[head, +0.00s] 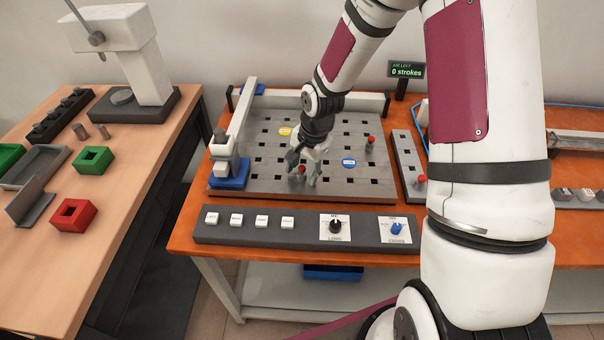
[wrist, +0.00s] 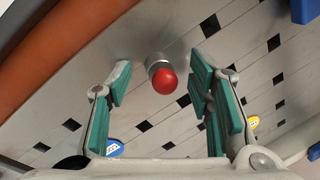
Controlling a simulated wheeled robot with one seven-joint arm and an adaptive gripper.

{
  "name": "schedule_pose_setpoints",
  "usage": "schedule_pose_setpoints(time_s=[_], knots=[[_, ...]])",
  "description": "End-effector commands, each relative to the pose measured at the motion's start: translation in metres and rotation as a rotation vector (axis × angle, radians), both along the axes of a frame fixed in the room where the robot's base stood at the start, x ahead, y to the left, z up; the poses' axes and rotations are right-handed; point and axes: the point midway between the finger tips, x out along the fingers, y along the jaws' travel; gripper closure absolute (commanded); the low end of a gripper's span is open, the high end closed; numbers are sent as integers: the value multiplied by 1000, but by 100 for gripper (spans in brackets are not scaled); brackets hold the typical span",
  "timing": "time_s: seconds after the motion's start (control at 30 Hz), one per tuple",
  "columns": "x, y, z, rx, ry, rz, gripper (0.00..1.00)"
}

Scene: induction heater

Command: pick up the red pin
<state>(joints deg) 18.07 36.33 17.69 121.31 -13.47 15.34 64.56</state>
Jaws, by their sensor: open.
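A pin with a round red top (wrist: 163,80) and a metallic grey shaft stands on the perforated grey plate (head: 225,183). In the wrist view it lies between the two green-padded fingers of my gripper (wrist: 161,72), with a visible gap on each side. In the head view the same pin's red top (head: 301,169) shows between the fingers of my gripper (head: 303,172), near the plate's front edge. My gripper is open, pointing down. Another red-topped pin (head: 370,142) stands farther right on the plate. A third (head: 420,180) is on a narrow grey strip beside the plate.
A white and blue device with a long arm (head: 230,165) borders the plate's left side. A control panel (head: 262,235) with white buttons and two knobs lies in front. A blue label (head: 348,162) and a yellow label (head: 285,131) lie on the plate. A display (head: 404,70) stands behind.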

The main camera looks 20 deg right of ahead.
Motion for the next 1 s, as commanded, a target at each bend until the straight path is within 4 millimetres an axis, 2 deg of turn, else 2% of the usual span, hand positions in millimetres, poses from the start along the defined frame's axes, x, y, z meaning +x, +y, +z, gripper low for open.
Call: schedule_pose_setpoints(time_s=[0.2,0.27,0.4,0.43,0.77,1.0], knots=[[0,0,-1,0,-1,0,53],[0,0,0,-1,-1,0,64],[0,0,0,-1,-1,0,96],[0,0,0,-1,-1,0,100],[0,0,0,0,-1,0,100],[2,0,15,-1,-6,-1,100]])
